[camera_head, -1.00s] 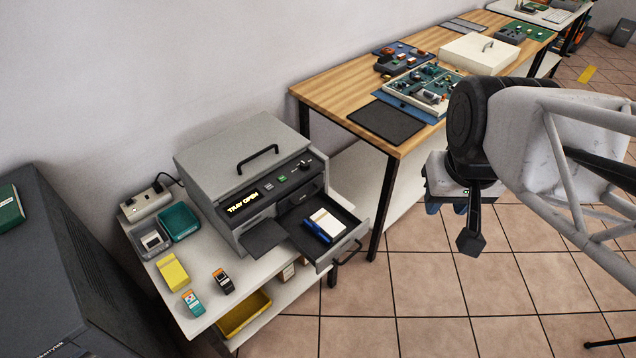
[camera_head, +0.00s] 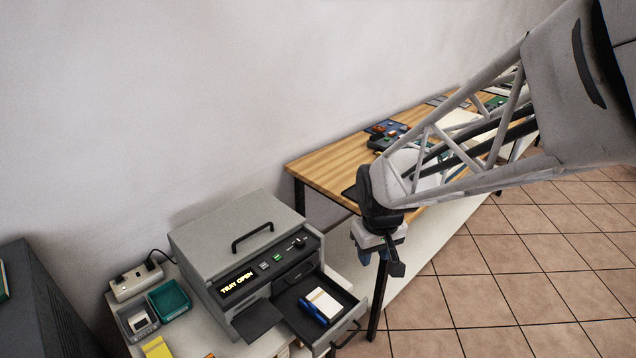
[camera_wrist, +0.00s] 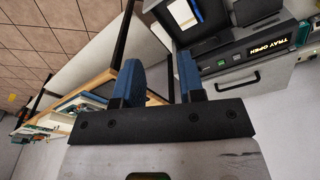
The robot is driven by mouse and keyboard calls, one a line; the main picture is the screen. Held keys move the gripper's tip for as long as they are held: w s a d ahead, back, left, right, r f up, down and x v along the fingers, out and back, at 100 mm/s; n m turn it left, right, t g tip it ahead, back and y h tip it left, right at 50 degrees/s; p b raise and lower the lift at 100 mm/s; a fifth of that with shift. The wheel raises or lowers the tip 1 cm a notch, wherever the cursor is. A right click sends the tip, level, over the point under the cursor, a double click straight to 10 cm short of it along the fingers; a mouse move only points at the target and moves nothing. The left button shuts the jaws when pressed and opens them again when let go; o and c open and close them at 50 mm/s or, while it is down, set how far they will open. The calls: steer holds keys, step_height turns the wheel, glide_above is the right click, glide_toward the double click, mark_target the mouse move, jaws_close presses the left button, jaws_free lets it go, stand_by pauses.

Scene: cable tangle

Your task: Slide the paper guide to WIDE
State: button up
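The grey printer (camera_head: 236,250) stands on a white cart, its display reading "TRAY OPEN". Its paper tray (camera_head: 345,302) is pulled out at the front right. A white paper stack (camera_head: 323,303) lies in the tray with the blue paper guide (camera_head: 314,313) against its left side. In the wrist view the printer front (camera_wrist: 240,62) and the open tray are at the upper right, with the blue guide (camera_wrist: 181,14) beside the paper. My gripper (camera_wrist: 160,75) has two blue fingers, spread apart with nothing between them. In the head view it hangs right of and above the tray, partly hidden.
A wooden workbench (camera_head: 322,167) with electronics stands behind and right of the printer. Two bins, one teal (camera_head: 169,299), and a white power strip (camera_head: 137,283) sit left of the printer. A yellow item (camera_head: 157,347) lies at the cart's front. Tiled floor is clear at right.

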steer(key=w+a+f+n, duration=0.2)
steer(key=w+a+f, duration=0.45)
steer(key=f, duration=0.35)
steer(key=n+g, duration=0.1)
steer(key=n, duration=0.2)
glide_above(313, 305)
step_height(313, 305, down, 15)
steer(key=shift+f, duration=0.3)
steer(key=shift+f, duration=0.1)
steer(key=shift+f, duration=3.8)
jaws_close()
